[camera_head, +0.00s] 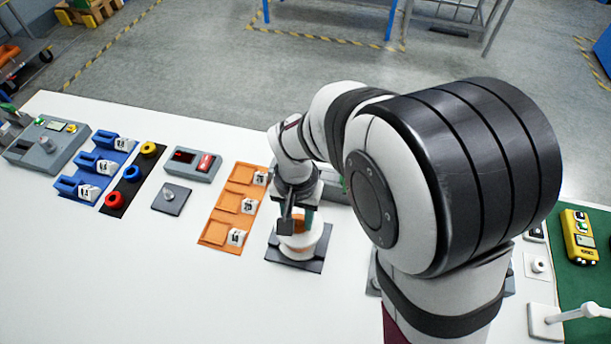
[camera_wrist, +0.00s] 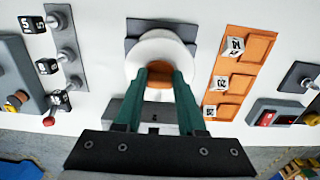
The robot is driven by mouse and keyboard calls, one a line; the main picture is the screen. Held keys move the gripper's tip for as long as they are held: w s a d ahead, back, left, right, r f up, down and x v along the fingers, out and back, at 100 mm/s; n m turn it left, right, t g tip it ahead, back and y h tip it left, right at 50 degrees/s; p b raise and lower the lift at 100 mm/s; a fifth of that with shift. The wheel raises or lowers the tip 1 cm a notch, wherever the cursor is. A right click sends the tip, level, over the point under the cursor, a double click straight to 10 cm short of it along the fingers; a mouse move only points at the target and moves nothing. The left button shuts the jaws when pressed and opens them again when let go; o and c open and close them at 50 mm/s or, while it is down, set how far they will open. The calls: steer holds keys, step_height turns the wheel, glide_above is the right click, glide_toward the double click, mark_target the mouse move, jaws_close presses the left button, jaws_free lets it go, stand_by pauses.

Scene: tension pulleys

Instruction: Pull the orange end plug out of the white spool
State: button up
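My gripper (camera_head: 296,226) points down over the spool. Its two green fingers, seen in the wrist view (camera_wrist: 160,74), lie on either side of the plug. I cannot tell whether they press on it.
An orange tray (camera_head: 222,228) with several white labelled blocks lies left of the spool. A grey plate with a knob (camera_head: 172,197), a grey box with a red display (camera_head: 192,163) and blue holders (camera_head: 85,187) are farther left. The front left table is clear.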

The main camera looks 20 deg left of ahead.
mark_target(298, 220)
jaws_close()
steer(key=shift+r, duration=0.2)
steer(key=shift+r, duration=0.35)
steer(key=shift+r, duration=0.35)
steer(key=shift+r, duration=0.35)
steer(key=shift+r, duration=0.3)
steer(key=shift+r, duration=2)
